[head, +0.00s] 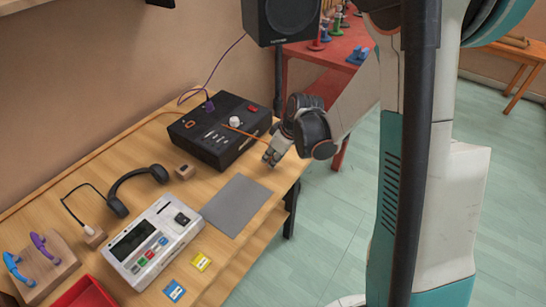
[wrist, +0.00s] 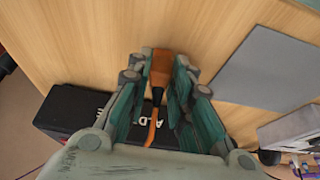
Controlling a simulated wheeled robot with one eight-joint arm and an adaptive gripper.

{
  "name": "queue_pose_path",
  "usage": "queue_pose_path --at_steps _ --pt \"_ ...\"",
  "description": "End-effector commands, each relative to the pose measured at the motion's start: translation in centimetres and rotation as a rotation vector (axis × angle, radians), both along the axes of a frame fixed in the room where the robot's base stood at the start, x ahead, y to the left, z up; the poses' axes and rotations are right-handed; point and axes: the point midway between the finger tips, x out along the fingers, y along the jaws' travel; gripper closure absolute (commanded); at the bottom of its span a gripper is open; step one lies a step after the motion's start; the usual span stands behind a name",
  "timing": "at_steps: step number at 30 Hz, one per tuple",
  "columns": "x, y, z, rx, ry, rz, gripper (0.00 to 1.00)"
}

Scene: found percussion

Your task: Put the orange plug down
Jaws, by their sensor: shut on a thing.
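My gripper (head: 272,155) is over the right edge of the wooden table, just right of the black box (head: 205,145). In the wrist view my gripper (wrist: 160,76) is shut on the orange plug (wrist: 161,64), which sits between the fingertips. An orange cable (wrist: 152,128) runs from the plug back between the fingers. In the head view the orange cable (head: 246,133) stretches across the black box towards my gripper, and the plug itself is hidden. Bare wood shows beyond the plug; I cannot tell whether the plug touches it.
A grey mat (head: 238,205) lies on the wooden table (head: 170,127), in front of the black box. A purple plug (head: 209,105) stands on the box. Headphones (head: 136,185), a small wooden block (head: 185,171) and a white device (head: 153,243) are further left. A speaker (head: 283,18) stands behind.

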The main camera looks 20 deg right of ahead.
Motion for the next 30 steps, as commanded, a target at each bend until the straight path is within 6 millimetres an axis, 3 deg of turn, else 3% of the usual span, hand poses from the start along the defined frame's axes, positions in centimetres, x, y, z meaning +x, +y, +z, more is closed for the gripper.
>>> queue_pose_path --at_steps 1,3,16,30 --pt "0.0 0.0 -0.2 0.000 0.000 0.000 0.76" --pt "0.0 0.0 -0.1 0.000 0.000 0.000 0.60" --pt "0.0 0.0 0.4 0.000 0.000 0.000 0.60" --pt "-2.8 -2.0 8.7 0.000 0.000 -0.001 0.60"
